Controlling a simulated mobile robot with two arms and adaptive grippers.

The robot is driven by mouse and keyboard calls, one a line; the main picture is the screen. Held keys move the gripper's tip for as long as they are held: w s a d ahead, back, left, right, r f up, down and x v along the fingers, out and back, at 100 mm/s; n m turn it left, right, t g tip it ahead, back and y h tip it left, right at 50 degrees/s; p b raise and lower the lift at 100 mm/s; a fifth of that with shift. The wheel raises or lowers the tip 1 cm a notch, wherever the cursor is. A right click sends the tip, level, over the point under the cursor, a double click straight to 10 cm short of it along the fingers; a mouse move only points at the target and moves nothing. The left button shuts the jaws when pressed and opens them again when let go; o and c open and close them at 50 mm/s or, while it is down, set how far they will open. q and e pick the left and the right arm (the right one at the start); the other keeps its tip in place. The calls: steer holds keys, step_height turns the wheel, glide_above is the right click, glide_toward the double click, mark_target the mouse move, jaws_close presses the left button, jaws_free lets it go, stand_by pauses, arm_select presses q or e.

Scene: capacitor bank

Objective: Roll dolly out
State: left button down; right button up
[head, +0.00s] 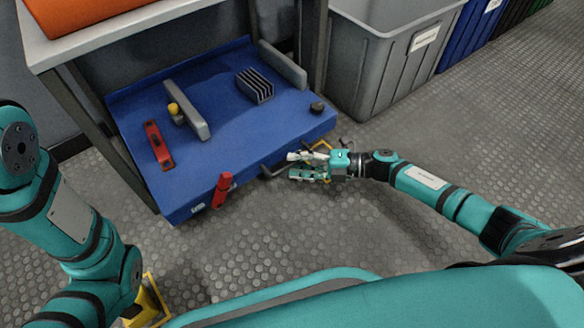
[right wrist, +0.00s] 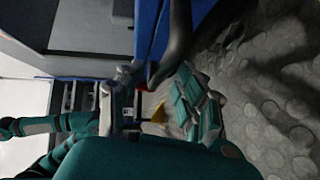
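The dolly (head: 235,125) is a low blue platform under a workbench, its front edge out toward me. A dark bar handle (head: 268,171) stands out from its front edge near the right corner. My right gripper (head: 296,166) is at this handle, fingers spread apart with the bar reaching toward the gap. In the right wrist view the dark handle (right wrist: 178,45) lies beside the blue edge, near the fingers; firm contact cannot be made out. My left arm is at the lower left of the head view; only a yellow part (head: 148,303) shows near its end, and its fingers are hidden.
On the dolly are a red tool (head: 158,145), a grey bar with a yellow knob (head: 188,108), a finned block (head: 254,86) and a black knob (head: 317,107). A red part (head: 222,188) stands at its front. Bench legs flank it; a grey bin (head: 388,62) stands right. Floor in front is clear.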

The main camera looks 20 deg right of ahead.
steer(key=shift+x, duration=0.85)
steer(key=shift+c, duration=0.4)
jaws_close()
